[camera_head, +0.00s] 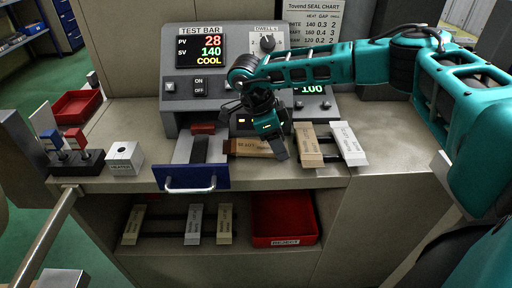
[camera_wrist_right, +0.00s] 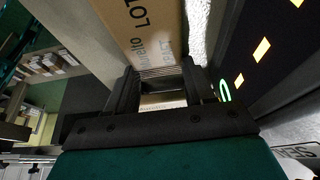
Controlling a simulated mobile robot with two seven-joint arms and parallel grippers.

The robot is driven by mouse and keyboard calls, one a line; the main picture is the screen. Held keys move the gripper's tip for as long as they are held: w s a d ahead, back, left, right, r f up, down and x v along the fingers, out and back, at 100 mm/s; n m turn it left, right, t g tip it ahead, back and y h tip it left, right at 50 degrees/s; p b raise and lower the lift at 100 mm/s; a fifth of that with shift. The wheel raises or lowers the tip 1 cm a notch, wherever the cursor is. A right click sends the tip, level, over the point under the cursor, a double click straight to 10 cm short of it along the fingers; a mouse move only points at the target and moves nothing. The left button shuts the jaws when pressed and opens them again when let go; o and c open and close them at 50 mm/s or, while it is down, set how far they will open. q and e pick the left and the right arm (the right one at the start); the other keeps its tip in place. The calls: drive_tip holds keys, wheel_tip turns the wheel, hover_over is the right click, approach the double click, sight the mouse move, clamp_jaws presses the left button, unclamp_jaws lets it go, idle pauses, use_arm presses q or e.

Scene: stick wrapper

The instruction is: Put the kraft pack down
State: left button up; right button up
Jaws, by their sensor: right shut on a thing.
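My right gripper (camera_head: 268,140) reaches down over the counter in front of the test bar machine. It is shut on a brown kraft pack (camera_head: 248,147), which lies crosswise in the picture, low over or on the counter; I cannot tell if it touches. In the right wrist view the printed kraft pack (camera_wrist_right: 145,30) runs up from between the two dark fingers (camera_wrist_right: 157,82). Another kraft-coloured pack (camera_head: 310,150) and a white pack (camera_head: 348,147) lie to the right of the gripper. My left gripper is not in view.
The machine (camera_head: 183,100) stands behind the gripper, its display reading COOL. A blue-fronted drawer (camera_head: 190,180) with a handle is to the left. A white block (camera_head: 125,158) stands further left. The shelf below holds several packs and a red reject bin (camera_head: 285,240).

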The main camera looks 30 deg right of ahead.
drive_tip(key=c, duration=0.4)
drive_tip(key=shift+o, duration=0.2)
drive_tip(key=shift+r, duration=0.15)
use_arm(q)
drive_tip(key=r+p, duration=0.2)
drive_tip(key=p, duration=0.1)
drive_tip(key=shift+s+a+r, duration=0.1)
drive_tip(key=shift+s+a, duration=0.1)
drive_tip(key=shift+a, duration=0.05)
use_arm(e)
wheel_tip(320, 180, up, 20)
